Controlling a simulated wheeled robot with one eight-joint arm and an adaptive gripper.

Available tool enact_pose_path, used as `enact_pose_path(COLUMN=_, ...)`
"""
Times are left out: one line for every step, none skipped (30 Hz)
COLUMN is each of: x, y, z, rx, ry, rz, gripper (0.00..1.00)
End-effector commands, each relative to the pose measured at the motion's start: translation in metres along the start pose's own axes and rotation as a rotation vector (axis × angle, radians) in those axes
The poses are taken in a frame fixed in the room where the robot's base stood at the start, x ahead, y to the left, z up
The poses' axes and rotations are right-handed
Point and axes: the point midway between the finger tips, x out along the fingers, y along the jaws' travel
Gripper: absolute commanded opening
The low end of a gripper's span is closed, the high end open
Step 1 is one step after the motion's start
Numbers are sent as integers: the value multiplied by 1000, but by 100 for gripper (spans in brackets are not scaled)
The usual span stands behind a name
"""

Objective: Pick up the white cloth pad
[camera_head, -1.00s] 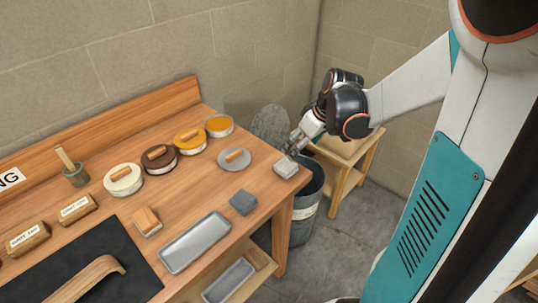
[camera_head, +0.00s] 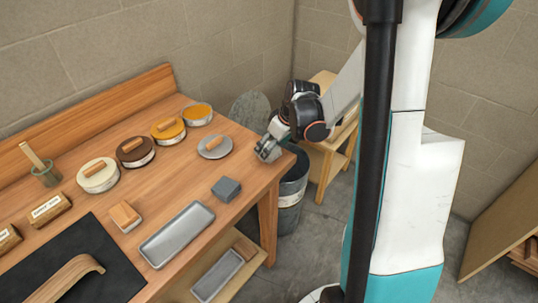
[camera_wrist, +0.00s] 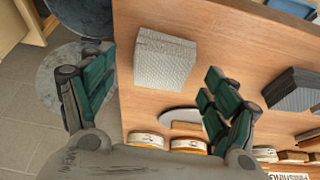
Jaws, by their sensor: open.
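The white cloth pad (camera_wrist: 166,58) is a pale, folded, textured block lying on the wooden table near its edge in the wrist view. My gripper (camera_wrist: 160,78) is open and empty, its green-padded fingers to either side of the pad in the picture. The pad lies between and slightly beyond the fingertips; I cannot tell whether they touch it. In the head view, my gripper (camera_head: 268,151) is at the table's right corner and hides most or all of the pad.
A dark grey block (camera_head: 226,188) and a metal tray (camera_head: 178,234) lie nearby on the table. A grey disc with a wooden handle (camera_head: 215,147) and several round tins stand behind. A grey bin (camera_head: 290,190) stands beside the table's right end.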

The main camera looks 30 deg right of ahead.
Motion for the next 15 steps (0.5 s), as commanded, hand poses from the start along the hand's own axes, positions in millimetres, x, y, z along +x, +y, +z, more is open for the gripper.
enact_pose_path(x=11, y=0, z=1, rx=-1, ry=0, rz=0, gripper=80)
enact_pose_path(x=14, y=0, z=1, rx=-1, ry=0, rz=0, gripper=80)
enact_pose_path(x=18, y=0, z=0, rx=-1, ry=0, rz=0, gripper=80)
enact_pose_path(x=20, y=0, z=0, rx=-1, ry=0, rz=0, gripper=80)
enact_pose_path(x=21, y=0, z=0, rx=-1, ry=0, rz=0, gripper=80)
enact_pose_path(x=21, y=0, z=0, rx=0, ry=0, rz=0, gripper=80)
enact_pose_path(x=21, y=0, z=0, rx=0, ry=0, rz=0, gripper=80)
enact_pose_path(x=20, y=0, z=0, rx=0, ry=0, rz=0, gripper=80)
enact_pose_path(x=20, y=0, z=0, rx=0, ry=0, rz=0, gripper=80)
enact_pose_path(x=20, y=0, z=0, rx=0, ry=0, rz=0, gripper=80)
enact_pose_path(x=20, y=0, z=0, rx=0, ry=0, rz=0, gripper=80)
enact_pose_path(x=20, y=0, z=0, rx=0, ry=0, rz=0, gripper=71)
enact_pose_path(x=20, y=0, z=0, rx=0, ry=0, rz=0, gripper=64)
enact_pose_path(x=20, y=0, z=0, rx=0, ry=0, rz=0, gripper=57)
enact_pose_path(x=20, y=0, z=0, rx=0, ry=0, rz=0, gripper=48)
